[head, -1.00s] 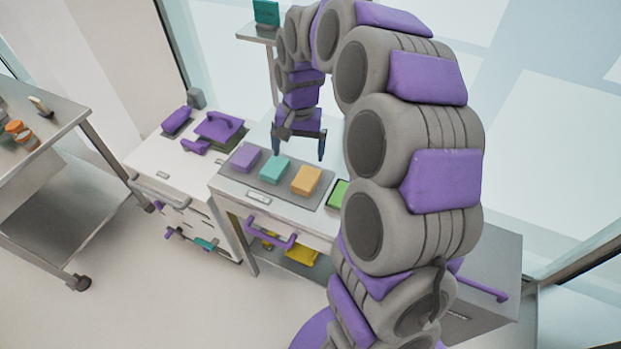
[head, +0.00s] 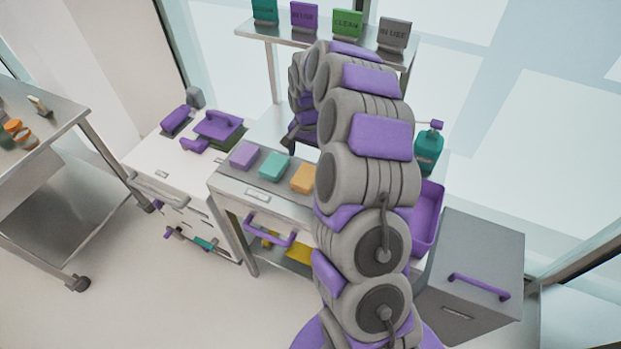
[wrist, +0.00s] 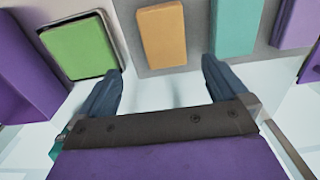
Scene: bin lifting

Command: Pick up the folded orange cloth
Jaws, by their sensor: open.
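The folded orange cloth (head: 302,177) lies on the grey counter top, right of the teal cloth (head: 274,166) and the purple cloth (head: 244,155). My arm hides its right edge in the head view. In the wrist view the orange cloth (wrist: 162,35) is at the top centre, just beyond the gap between my fingertips. My gripper (wrist: 160,70) is open and empty, one blue-grey finger on each side of that gap. It is not touching the orange cloth as far as I can see. The head view mostly hides my gripper behind the arm.
A green cloth (wrist: 82,48) lies in a tray left of the orange one in the wrist view. A purple bin (head: 428,215) and a teal bottle (head: 429,150) stand right of my arm. A shelf with several signs (head: 347,23) rises behind.

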